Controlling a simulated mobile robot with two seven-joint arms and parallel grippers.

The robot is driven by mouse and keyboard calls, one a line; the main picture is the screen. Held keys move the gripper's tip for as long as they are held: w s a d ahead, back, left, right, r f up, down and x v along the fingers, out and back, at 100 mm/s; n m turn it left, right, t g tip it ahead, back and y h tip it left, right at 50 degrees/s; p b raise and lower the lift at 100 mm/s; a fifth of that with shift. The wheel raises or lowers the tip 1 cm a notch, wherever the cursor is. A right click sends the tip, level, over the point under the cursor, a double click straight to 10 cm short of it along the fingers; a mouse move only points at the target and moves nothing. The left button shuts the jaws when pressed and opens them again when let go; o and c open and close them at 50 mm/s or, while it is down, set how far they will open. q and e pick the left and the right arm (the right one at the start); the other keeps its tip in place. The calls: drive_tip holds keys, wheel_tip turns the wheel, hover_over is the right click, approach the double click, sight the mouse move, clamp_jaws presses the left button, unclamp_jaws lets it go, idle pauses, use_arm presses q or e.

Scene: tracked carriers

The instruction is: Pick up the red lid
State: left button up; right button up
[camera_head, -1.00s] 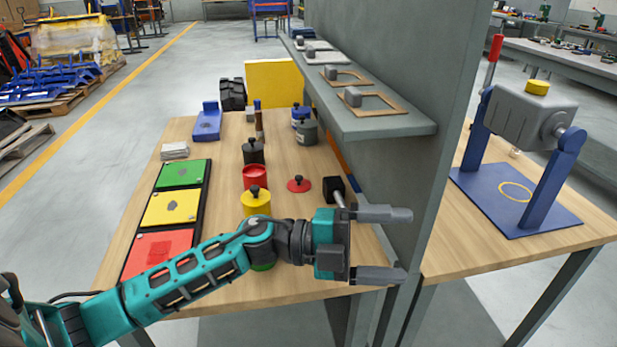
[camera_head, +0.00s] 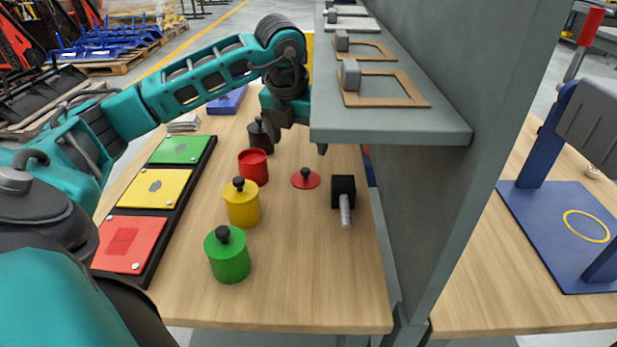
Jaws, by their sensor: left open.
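The red lid (camera_head: 305,179) is a flat red disc with a black knob. It lies on the wooden table (camera_head: 310,290), right of the open red canister (camera_head: 253,166). My left gripper (camera_head: 298,147) points down above and behind the lid, apart from it. Nothing shows between the fingers. My right gripper is not in view.
The grey shelf (camera_head: 390,128) and wall panel stand close right of the lid. The front of the table is clear.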

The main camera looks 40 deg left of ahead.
sight(304, 170)
use_arm(q)
drive_tip(key=x, duration=0.4)
drive_tip(key=shift+d+b+x, duration=0.1)
drive_tip(key=shift+b+x, duration=0.2)
drive_tip(key=shift+x, duration=1.05)
drive_tip(key=shift+d+b+x, duration=0.15)
drive_tip(key=shift+b+x, duration=0.15)
drive_tip(key=shift+x, duration=1.05)
drive_tip(key=shift+s, duration=0.15)
drive_tip(key=shift+c, duration=0.2)
drive_tip(key=c, duration=1)
drive_tip(key=shift+r, duration=0.1)
